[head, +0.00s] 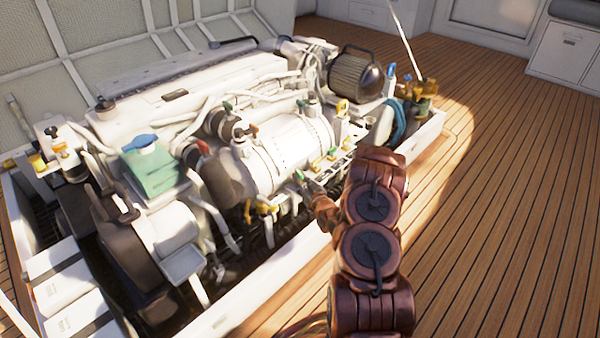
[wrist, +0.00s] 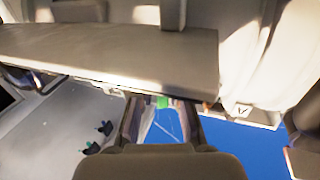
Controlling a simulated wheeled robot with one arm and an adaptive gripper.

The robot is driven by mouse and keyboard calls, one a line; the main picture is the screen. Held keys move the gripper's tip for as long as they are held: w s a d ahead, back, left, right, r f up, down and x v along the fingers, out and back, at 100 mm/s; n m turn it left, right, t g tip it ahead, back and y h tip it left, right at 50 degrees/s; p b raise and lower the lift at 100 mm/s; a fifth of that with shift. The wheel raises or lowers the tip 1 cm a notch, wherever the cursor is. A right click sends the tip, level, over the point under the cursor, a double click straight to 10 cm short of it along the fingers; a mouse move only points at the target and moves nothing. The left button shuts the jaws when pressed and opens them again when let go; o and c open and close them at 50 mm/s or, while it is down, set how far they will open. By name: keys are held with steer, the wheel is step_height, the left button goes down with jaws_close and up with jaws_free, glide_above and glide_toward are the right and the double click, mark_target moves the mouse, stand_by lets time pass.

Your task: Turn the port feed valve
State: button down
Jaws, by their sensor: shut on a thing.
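My gripper (head: 306,185) reaches in at the front side of the engine, low beside the white cylinder. In the wrist view its two fingers (wrist: 163,106) stand on either side of a small green handle (wrist: 163,101) and are shut on it. A green handle tip (head: 299,175) shows at my gripper in the head view. No label shows, so I cannot tell from markings which valve this is. The valve body is hidden below the fingers and a broad grey plate (wrist: 110,52).
The engine's white cylinder (head: 290,145) lies just behind my gripper. More green and yellow handles (head: 333,152) sit close along the row to the right. Yellow fittings (head: 262,207) are to the left. Wooden deck (head: 500,200) is open on the right.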

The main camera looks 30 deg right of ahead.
steer(key=n+y+p, duration=0.2)
steer(key=y+p, duration=0.1)
steer(key=y, duration=0.1)
steer(key=shift+d+r+n, duration=0.2)
steer(key=shift+r+n, duration=0.05)
steer(key=shift+n, duration=0.15)
steer(key=y, duration=0.1)
steer(key=n+y, duration=0.1)
steer(key=n+g+y+p, duration=0.1)
steer(key=shift+f+y, duration=0.25)
steer(key=shift+y, duration=0.15)
steer(key=shift+w+d+f+n+g+y+b, duration=0.1)
steer(key=shift+n+g+y+b, duration=0.55)
steer(key=shift+n+y, duration=0.45)
steer(key=shift+w+d+f+n+g+y+b, duration=0.1)
steer(key=shift+n+g+y+b, duration=0.6)
steer(key=shift+y, duration=0.6)
steer(key=shift+n+g+y, duration=0.45)
steer(key=shift+n+y, duration=0.05)
steer(key=shift+d+r+n+g+y+b, duration=0.1)
steer(key=shift+r+n+g+y+b, duration=0.2)
steer(key=shift+n+g+y+b, duration=0.4)
steer(key=c, duration=0.8)
jaws_free()
steer(key=shift+o, duration=0.2)
steer(key=shift+f, duration=0.1)
